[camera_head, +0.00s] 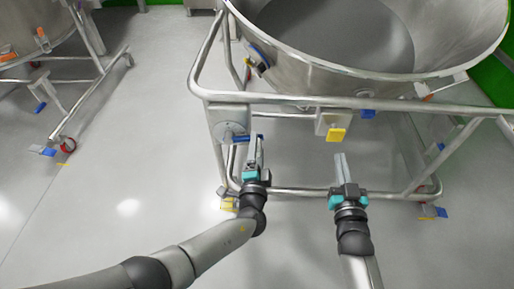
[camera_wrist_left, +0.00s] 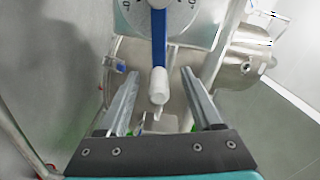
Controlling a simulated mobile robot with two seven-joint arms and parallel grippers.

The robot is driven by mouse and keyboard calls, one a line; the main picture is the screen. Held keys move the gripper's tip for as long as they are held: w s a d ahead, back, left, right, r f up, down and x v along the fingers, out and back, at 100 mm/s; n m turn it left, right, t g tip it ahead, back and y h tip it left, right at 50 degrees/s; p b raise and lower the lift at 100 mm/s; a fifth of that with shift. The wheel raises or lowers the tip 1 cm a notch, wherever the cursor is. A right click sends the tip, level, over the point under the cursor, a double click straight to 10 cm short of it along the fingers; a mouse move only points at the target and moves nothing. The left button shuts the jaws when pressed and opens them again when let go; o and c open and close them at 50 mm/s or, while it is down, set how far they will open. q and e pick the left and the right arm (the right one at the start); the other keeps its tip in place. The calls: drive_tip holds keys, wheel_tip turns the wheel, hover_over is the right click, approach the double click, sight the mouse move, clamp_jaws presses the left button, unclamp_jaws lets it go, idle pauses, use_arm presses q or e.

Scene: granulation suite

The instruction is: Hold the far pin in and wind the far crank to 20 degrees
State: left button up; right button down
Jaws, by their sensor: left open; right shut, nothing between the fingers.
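A crank with a round steel dial plate (camera_head: 232,131) is mounted on the left side of the tub's frame. In the left wrist view its blue arm (camera_wrist_left: 158,40) hangs down from the marked dial and ends in a white grip (camera_wrist_left: 158,85). My left gripper (camera_head: 255,143) is open at the crank, with the white grip between its spread fingers and gaps showing on both sides. My right gripper (camera_head: 340,158) is shut and empty, in front of and below a grey box with a yellow tab (camera_head: 336,134). I cannot tell which part is the pin.
A large steel tub (camera_head: 340,45) sits in a tubular frame (camera_head: 340,102) above the grippers. A low rail (camera_head: 300,193) runs behind the grippers. Another wheeled frame (camera_head: 85,110) stands at the left. The floor (camera_head: 130,170) between is clear.

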use_arm(q)
drive_tip(key=shift+s, duration=0.1)
drive_tip(key=s, duration=1)
idle(0.6)
